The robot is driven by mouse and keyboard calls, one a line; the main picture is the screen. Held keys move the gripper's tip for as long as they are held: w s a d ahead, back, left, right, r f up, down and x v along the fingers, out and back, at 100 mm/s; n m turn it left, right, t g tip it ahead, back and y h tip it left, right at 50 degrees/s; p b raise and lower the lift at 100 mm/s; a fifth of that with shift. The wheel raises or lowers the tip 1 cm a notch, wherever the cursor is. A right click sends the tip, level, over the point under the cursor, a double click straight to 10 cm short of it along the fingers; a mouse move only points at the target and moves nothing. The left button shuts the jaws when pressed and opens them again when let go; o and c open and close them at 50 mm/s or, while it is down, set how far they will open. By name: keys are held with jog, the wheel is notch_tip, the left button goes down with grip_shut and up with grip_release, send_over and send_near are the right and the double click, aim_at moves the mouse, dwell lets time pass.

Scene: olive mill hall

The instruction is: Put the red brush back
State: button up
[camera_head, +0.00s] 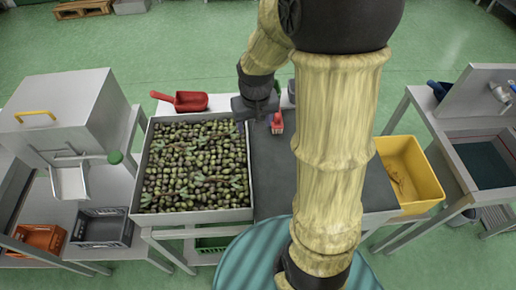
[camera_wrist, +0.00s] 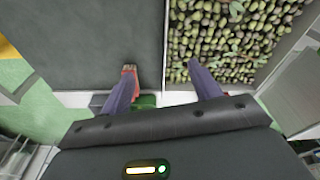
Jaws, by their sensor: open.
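A small red item, likely the red brush (camera_head: 277,125), sits at the far edge of the dark mat (camera_head: 275,180), close beside the olive tray. In the wrist view the red brush (camera_wrist: 129,70) shows at the tip of the left finger, which covers part of it. My gripper (camera_head: 257,112) is at the far side of the table, above the border of tray and mat. In the wrist view my gripper (camera_wrist: 161,72) has its two fingers spread, with nothing seen held between them. I cannot tell whether the left finger touches the brush.
A tray of olives (camera_head: 248,195) fills the table's left half. A red scoop (camera_head: 182,101) lies behind it. A grey machine (camera_head: 65,110) stands left. My arm hides part of the mat; its visible middle is bare.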

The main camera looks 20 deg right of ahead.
jog(key=s+a, duration=0.2)
jog(key=s, duration=0.7)
jog(key=shift+s+a+r+t, duration=0.15)
jog(key=shift+s+a+t, duration=0.1)
jog(key=shift+t, duration=0.15)
